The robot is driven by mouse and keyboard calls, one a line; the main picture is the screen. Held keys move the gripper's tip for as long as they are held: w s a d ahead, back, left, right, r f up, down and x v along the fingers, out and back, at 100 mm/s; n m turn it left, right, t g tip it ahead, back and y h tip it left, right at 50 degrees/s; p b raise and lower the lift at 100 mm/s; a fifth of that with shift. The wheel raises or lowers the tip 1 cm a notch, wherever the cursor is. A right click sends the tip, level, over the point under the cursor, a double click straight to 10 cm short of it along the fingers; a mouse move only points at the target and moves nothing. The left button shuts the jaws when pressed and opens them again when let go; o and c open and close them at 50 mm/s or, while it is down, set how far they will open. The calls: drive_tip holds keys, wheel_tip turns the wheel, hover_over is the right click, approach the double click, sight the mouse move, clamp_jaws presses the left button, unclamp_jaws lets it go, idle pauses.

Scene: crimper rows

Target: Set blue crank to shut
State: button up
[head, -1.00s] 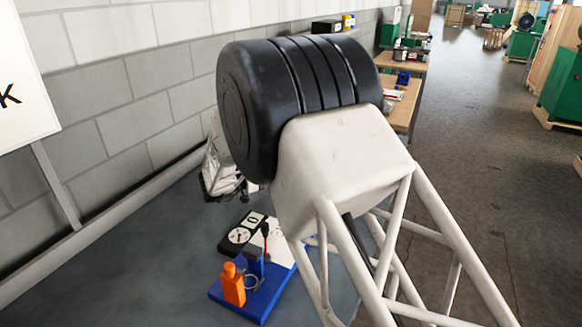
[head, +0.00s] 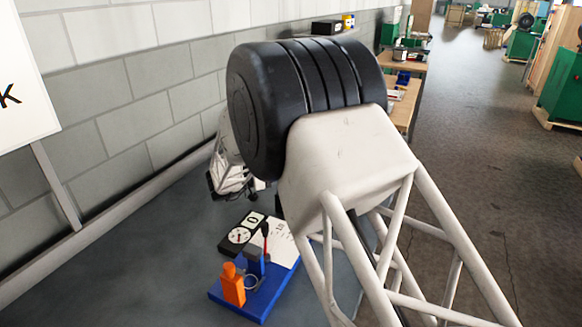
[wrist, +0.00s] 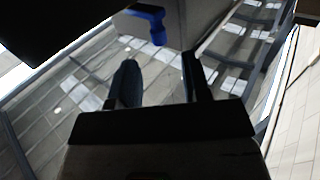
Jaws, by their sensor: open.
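In the wrist view a blue L-shaped handle (wrist: 157,28), which looks like the blue crank, juts from a grey box-like body near the top middle. My gripper (wrist: 158,72) is open, with its two dark fingers apart and nothing between them. The blue crank cannot be made out there.
On the dark table (head: 110,280) stands a blue base (head: 262,300) with an orange block (head: 233,286), a blue post and a dark lever with red. A dial gauge (head: 240,235) lies behind it. A block wall (head: 130,110) closes the left side.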

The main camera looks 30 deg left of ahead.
drive_tip(key=shift+x, duration=2.55)
clamp_jaws()
drive_tip(key=shift+w+m+h, duration=0.15)
drive_tip(key=shift+m+h, duration=0.15)
drive_tip(key=shift+w+a+m+g+h, duration=0.1)
drive_tip(key=shift+w+m+g+h, duration=0.05)
drive_tip(key=shift+m+g+h, duration=0.45)
